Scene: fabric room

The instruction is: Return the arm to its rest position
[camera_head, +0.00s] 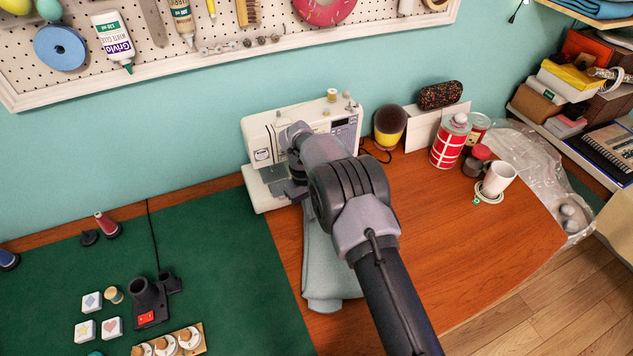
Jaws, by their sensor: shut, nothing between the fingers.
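My arm reaches up from the bottom of the camera_head view and bends over the table. My gripper (291,188) is small and dark at its far end, in front of the white sewing machine (262,137). It is shut and holds nothing. I cannot tell whether it touches the machine. The arm hides part of the machine's right side and part of the folded pale cloth (322,265) on the table.
A green mat (215,250) at left bears small tiles, spools and a black holder (150,300). At right stand a red tin (451,142) and a white mug (497,179). A pegboard (270,50) hangs behind.

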